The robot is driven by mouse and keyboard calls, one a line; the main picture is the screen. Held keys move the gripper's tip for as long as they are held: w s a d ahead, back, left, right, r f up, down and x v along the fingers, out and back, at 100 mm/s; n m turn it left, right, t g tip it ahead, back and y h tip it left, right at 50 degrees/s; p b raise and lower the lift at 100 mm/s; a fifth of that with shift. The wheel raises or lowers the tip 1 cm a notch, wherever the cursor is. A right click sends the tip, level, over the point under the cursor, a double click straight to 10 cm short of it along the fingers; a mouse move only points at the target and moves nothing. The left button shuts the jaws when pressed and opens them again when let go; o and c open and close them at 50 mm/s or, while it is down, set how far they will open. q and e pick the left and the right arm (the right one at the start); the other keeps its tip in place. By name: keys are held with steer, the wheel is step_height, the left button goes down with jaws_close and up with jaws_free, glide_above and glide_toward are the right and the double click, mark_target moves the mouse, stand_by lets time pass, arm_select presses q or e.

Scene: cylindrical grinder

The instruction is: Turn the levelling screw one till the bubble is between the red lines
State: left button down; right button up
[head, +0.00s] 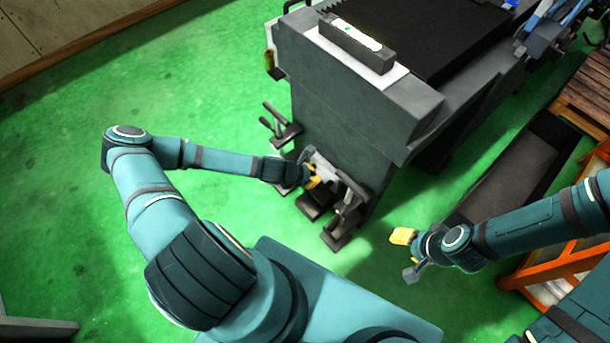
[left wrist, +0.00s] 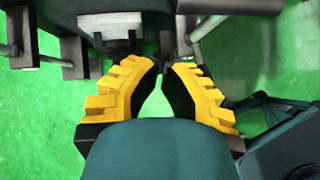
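The spirit level (head: 345,40) is a grey block on a white plate on top of the grinder. Its bright vial (head: 355,34) shows a small green spot; the red lines are too small to make out. Foot assemblies with levelling screws stand at the machine's base, one at the left (head: 283,128) and one at the front (head: 347,205). I cannot tell which is screw one. My left gripper (head: 318,178) is at the front foot area. In the left wrist view its yellow fingers (left wrist: 167,66) stand slightly apart with nothing clearly between them. My right gripper (head: 402,256) hangs empty, fingers apart.
The grey grinder body (head: 350,110) rises right behind my left gripper. A dark trough (head: 515,170) and an orange frame (head: 560,262) lie to the right. In the left wrist view a metal rod (left wrist: 208,28) stands right of the fingers. Green floor at left is clear.

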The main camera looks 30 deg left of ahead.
arm_select(q)
steer(key=w+d+f+b, duration=0.1)
steer(key=w+d+f, duration=0.1)
steer(key=w+d, duration=0.1)
steer(key=shift+w+f, duration=0.35)
steer(key=shift+w, duration=0.55)
steer(key=shift+a, duration=0.15)
